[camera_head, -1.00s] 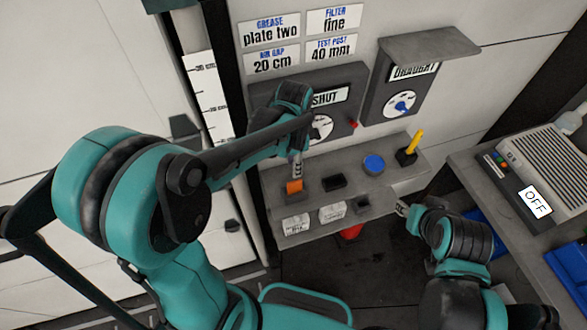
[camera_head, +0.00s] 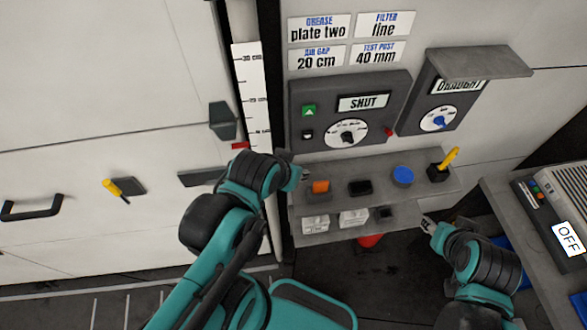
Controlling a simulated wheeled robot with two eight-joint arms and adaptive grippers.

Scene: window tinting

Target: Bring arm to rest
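My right gripper (camera_head: 428,222) is at the right end of the lower shelf, in front of the desk side. Its fingertips look slightly apart, with nothing visible between them. No held object shows in either gripper.
A machine reading OFF (camera_head: 545,205) stands right.

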